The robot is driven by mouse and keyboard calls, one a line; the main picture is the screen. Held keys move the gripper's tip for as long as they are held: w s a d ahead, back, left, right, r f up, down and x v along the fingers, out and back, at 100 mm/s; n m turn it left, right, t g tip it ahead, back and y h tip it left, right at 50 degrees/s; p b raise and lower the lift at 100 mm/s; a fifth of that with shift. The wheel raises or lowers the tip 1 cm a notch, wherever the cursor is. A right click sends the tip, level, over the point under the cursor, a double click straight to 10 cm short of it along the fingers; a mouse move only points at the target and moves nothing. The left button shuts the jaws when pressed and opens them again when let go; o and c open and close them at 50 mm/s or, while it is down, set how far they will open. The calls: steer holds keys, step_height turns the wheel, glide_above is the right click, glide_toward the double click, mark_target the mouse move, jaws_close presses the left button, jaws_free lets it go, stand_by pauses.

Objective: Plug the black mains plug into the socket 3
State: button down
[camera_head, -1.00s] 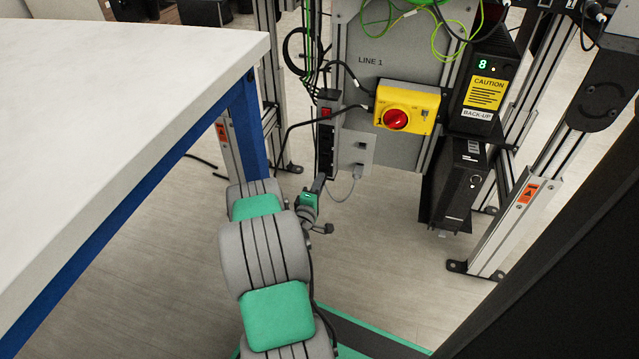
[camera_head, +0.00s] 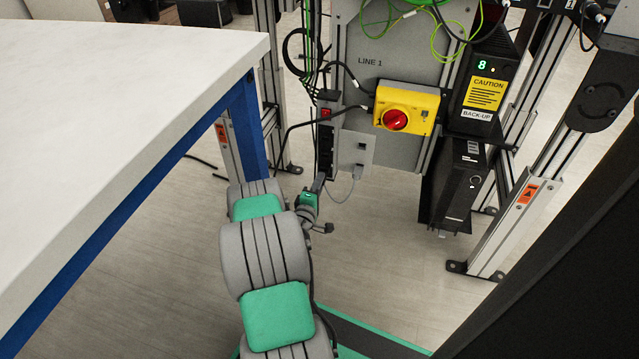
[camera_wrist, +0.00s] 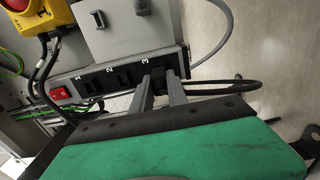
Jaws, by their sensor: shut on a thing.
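The grey power strip (camera_wrist: 105,76) runs across the wrist view with sockets marked 1, 2 and 3 and a red switch (camera_wrist: 61,93) at its left end. My gripper (camera_wrist: 158,86) is shut on the black mains plug (camera_wrist: 157,72), at the right end of the strip beside the number 3. The plug and fingers cover socket 3, and I cannot tell how deep the plug sits. Its black cable (camera_wrist: 225,88) leads off to the right. In the head view, the strip (camera_head: 326,147) stands upright on the panel, and my gripper (camera_head: 318,184) is at its lower end, mostly hidden.
A grey box (camera_wrist: 125,28) with a grey cable (camera_wrist: 226,32) stands close beside the strip. A yellow switch box with a red knob (camera_head: 395,119) and a black back-up unit (camera_head: 482,90) are to the right. A white-topped table (camera_head: 110,90) with blue legs is at left.

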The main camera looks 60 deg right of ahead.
steer(key=shift+w+d, duration=0.1)
steer(key=shift+d, duration=0.45)
stand_by(0.4)
steer(key=c, duration=1.2)
jaws_free()
steer(key=shift+a, duration=0.15)
